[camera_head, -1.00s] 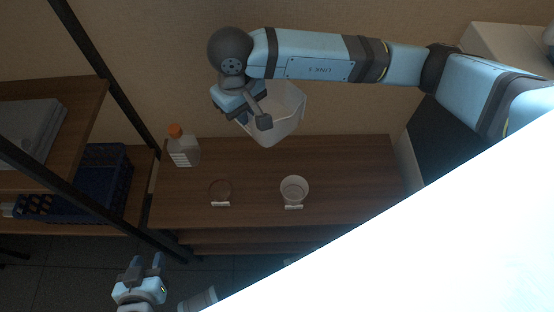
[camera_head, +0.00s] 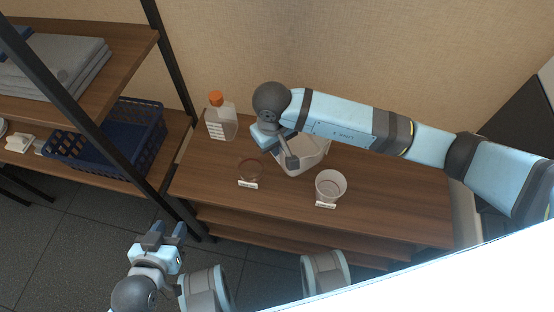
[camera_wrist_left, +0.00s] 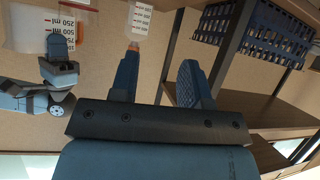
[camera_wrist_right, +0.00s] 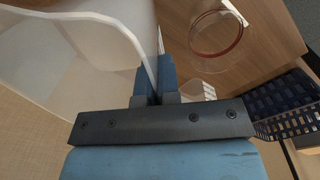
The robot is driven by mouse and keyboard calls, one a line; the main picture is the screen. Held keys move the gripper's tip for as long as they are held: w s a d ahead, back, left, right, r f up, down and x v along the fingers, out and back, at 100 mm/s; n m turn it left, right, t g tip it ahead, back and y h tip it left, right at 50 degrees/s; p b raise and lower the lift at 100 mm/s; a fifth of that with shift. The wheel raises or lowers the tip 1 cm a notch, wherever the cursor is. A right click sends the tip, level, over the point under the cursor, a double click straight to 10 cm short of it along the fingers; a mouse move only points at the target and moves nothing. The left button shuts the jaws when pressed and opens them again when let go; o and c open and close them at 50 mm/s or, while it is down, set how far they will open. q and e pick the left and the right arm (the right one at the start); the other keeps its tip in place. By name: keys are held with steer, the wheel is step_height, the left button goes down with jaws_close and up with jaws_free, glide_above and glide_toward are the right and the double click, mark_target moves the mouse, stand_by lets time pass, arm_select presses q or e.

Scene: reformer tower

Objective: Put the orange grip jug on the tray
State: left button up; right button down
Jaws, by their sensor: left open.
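My right gripper (camera_head: 290,152) is shut on the wall of a whitish translucent jug (camera_head: 312,155) at the back of the wooden table. The right wrist view shows its fingers (camera_wrist_right: 155,82) pinching the thin jug wall (camera_wrist_right: 85,45). The left wrist view shows the jug (camera_wrist_left: 40,25) with red volume marks. My left gripper (camera_head: 168,231) is open and empty, in front of the table at the left. I make out no clear tray.
On the table (camera_head: 400,205) stand an orange-capped bottle (camera_head: 220,122), a clear brown-ringed container (camera_head: 251,170) and a clear cup (camera_head: 331,187). A shelf at the left holds a blue basket (camera_head: 110,145) and folded grey cloths (camera_head: 60,65). The table's right part is clear.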

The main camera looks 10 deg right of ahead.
steer(key=shift+f+b, duration=0.4)
steer(key=shift+f, duration=3.05)
steer(key=shift+f, duration=0.2)
steer(key=c, duration=1.3)
jaws_free()
steer(key=shift+c, duration=0.2)
